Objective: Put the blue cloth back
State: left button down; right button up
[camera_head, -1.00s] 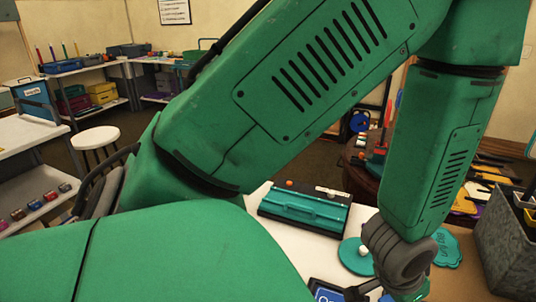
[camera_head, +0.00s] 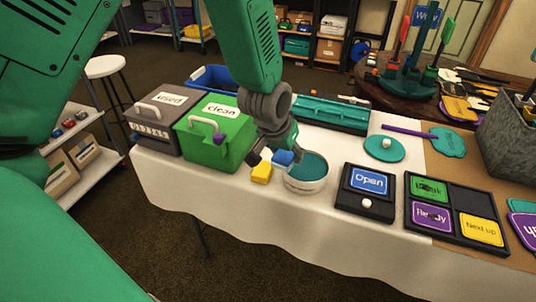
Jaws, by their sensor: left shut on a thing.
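My left gripper (camera_head: 274,155) reaches down from above at the middle of the table. It is shut on the blue cloth (camera_head: 283,158), a small folded blue piece at the left rim of a round pot (camera_head: 306,184) with a teal inside. I cannot tell whether the cloth touches the rim. A yellow piece (camera_head: 261,173) lies on the table just below the gripper, left of the pot. A green bin labelled "clean" (camera_head: 207,150) and a grey bin labelled "used" (camera_head: 152,131) stand to the left. My right gripper is not in view.
A sign reading "Open" (camera_head: 368,182) and a black tray of coloured signs (camera_head: 470,195) stand on the right. A teal case (camera_head: 330,114) and blue tray (camera_head: 205,77) lie behind.

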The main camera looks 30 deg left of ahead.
pick_arm(q)
jog(key=w+a+n+b, duration=0.1)
jog(key=w+a+b, duration=0.3)
jog(key=w+a, duration=0.7)
jog(key=shift+y, duration=0.4)
jog(key=f, duration=0.2)
jog(key=w+f, duration=0.1)
jog(key=f, duration=0.3)
jog(key=shift+w+d+f, duration=0.1)
jog(key=shift+w+d, duration=0.05)
jog(key=shift+d, duration=0.15)
jog(key=shift+d+f+b, duration=0.1)
jog(key=shift+f+b, duration=0.55)
jog(key=shift+f, duration=1.3)
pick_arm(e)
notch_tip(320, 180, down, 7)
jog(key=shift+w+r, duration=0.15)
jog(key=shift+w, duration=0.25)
pick_arm(q)
jog(key=shift+f, duration=0.15)
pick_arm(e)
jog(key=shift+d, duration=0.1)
pick_arm(q)
jog(key=c, duration=0.9)
grip_release()
jog(key=shift+o, duration=0.2)
